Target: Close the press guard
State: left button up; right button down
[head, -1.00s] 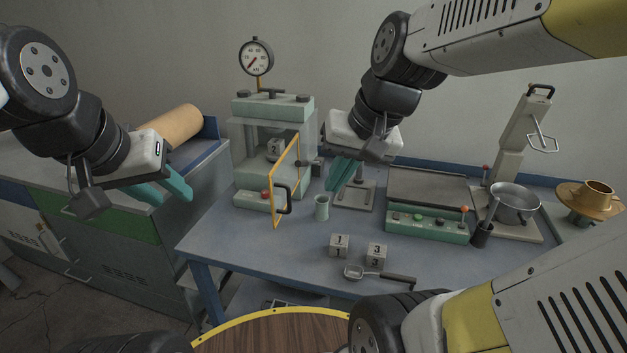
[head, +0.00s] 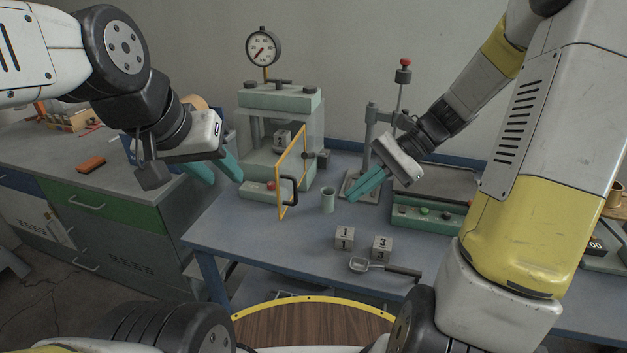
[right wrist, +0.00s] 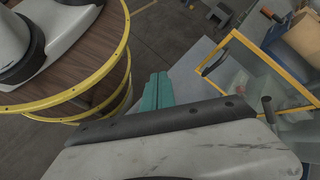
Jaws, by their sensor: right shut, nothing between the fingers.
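The press guard (head: 306,157) is a clear panel in a yellow frame with a black handle (head: 290,190). It stands swung open, jutting out from the front of the pale green press (head: 278,97). The guard also shows in the right wrist view (right wrist: 232,36), right of my fingers. My left gripper (head: 226,182) is open and empty, left of the guard and apart from it. My right gripper (head: 352,197) is shut and empty, right of the guard with a gap between; its teal fingers show together in the right wrist view (right wrist: 157,88).
A small green cup (head: 328,200) stands right of the guard. Two numbered cubes (head: 344,238) and a scoop (head: 390,269) lie near the front edge. A stand (head: 372,135) and a control box (head: 425,211) are to the right.

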jog(key=w+d+f+m+t+y, duration=0.4)
jog(key=w+f+m+y, duration=0.4)
jog(key=w+m, duration=0.1)
jog(key=a, duration=1.4)
jog(key=shift+w, duration=0.45)
jog(key=shift+a, duration=0.1)
